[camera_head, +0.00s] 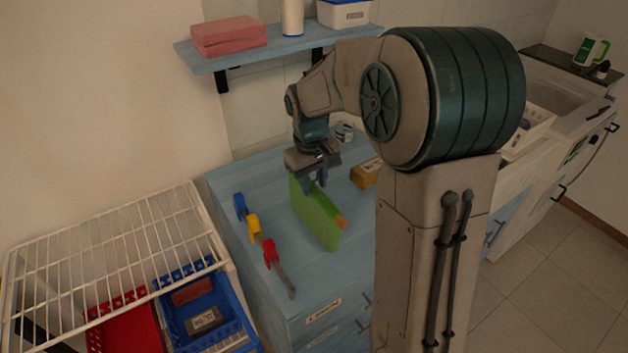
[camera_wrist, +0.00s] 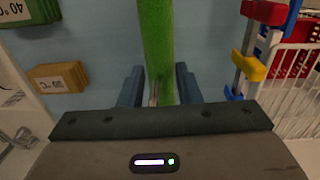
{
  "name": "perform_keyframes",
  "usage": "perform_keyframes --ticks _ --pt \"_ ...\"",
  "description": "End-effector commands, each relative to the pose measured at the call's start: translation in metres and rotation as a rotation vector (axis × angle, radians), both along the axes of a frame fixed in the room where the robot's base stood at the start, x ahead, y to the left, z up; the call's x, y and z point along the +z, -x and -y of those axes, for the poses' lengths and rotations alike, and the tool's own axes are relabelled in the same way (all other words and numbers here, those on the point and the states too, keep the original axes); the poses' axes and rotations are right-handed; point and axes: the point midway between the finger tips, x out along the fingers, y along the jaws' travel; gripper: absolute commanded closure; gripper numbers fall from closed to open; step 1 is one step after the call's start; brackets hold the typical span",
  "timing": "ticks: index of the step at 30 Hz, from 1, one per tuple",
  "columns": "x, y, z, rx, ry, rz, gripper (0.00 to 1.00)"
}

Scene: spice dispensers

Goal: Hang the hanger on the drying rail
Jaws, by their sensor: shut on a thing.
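My gripper (camera_head: 315,184) is over the blue counter, pointing down. It is shut on a flat green piece (camera_head: 318,217) with an orange end, which stands on edge under the fingers. In the wrist view the green piece (camera_wrist: 157,45) runs between the two fingers (camera_wrist: 160,88), and a thin brownish bit shows beside it. I see no clear hanger shape apart from this green piece. A white wire rack (camera_head: 110,245) at the left has parallel bars; I cannot tell whether it is the drying rail.
Blue (camera_head: 240,206), yellow (camera_head: 254,228) and red (camera_head: 270,252) pieces stand in a row on the blue counter (camera_head: 235,180), left of the green piece. A brown box (camera_head: 366,172) stands right of it. A blue basket (camera_head: 207,312) and a red basket (camera_head: 125,325) lie at lower left. A shelf (camera_head: 275,47) hangs above.

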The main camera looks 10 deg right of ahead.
Motion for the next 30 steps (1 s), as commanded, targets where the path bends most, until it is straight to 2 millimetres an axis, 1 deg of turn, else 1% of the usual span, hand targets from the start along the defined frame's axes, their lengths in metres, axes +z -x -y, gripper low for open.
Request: perform_keyframes --ticks 1,2,3,4,13,17,20,27,30 --pt "-0.003 0.0 0.0 0.0 0.0 0.0 1.0" --pt "-0.002 0.0 0.0 0.0 0.0 0.0 0.64" --pt "-0.002 0.0 0.0 0.0 0.0 0.0 0.53" --pt "-0.002 0.0 0.0 0.0 0.0 0.0 0.48" --pt "0.0 0.0 0.0 0.0 0.0 0.0 0.48" --pt "0.01 -0.001 0.0 -0.001 0.0 0.002 0.48" --pt "0.028 0.0 -0.002 -0.001 -0.001 0.006 0.48" --pt "0.081 0.001 -0.005 0.0 0.0 0.005 0.48" --pt "0.099 0.001 -0.006 0.0 0.0 0.003 0.48"
